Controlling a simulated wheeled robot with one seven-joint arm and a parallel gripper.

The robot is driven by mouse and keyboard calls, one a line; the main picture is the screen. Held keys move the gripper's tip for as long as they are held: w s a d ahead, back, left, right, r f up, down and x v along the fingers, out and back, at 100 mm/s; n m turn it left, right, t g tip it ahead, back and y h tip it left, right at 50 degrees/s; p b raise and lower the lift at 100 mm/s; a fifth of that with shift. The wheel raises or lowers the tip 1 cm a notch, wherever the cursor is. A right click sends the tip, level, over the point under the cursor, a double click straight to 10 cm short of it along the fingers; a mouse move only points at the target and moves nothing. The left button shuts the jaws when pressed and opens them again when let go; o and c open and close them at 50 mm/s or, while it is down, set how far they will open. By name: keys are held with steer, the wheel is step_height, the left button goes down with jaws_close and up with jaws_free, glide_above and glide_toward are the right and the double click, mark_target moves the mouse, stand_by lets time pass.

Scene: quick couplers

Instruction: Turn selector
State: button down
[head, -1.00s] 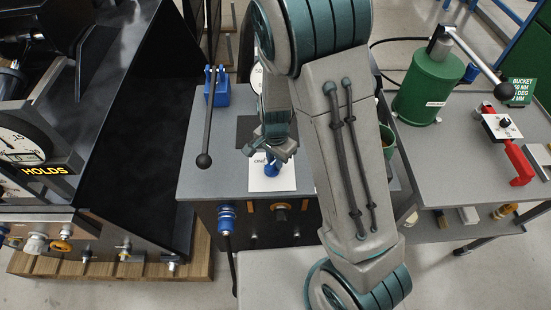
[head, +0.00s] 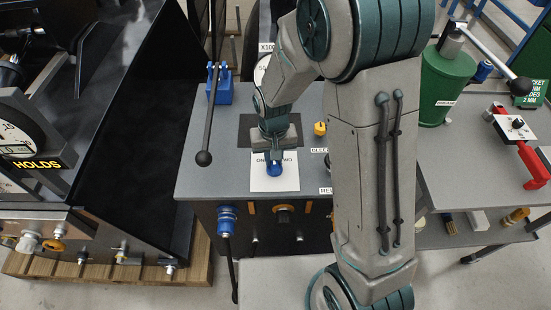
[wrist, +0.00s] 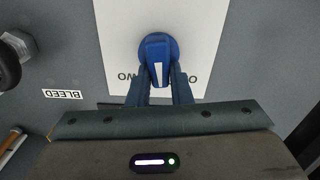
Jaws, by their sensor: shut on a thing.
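The selector is a blue knob (head: 275,169) with a white pointer mark, standing on a white label plate (head: 288,184) on the grey bench top. In the wrist view the blue knob (wrist: 158,50) is at top centre, its white mark running along the picture's vertical. The plate's lettering is partly hidden by the fingers. My gripper (wrist: 160,88) reaches down over the plate, its two fingers on either side of the knob and shut on it. In the head view my gripper (head: 274,150) stands at the knob's far side.
A black-handled lever (head: 205,157) on a blue base (head: 218,88) stands left of the plate. A yellow knob (head: 320,128) lies to the right, near the BLEED label (wrist: 62,94). A green container (head: 447,85) stands on the right-hand bench.

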steer(key=n, duration=0.3)
steer(key=shift+a+n+b, duration=0.25)
steer(key=shift+n+b, duration=0.05)
steer(key=shift+b, duration=0.1)
steer(key=shift+s+a+n, duration=0.1)
steer(key=shift+n, duration=0.8)
steer(key=shift+s+a+n, duration=0.1)
steer(key=shift+n, duration=0.8)
steer(key=c, duration=1.3)
jaws_free()
step_height(320, 180, up, 14)
steer(key=shift+f, duration=0.1)
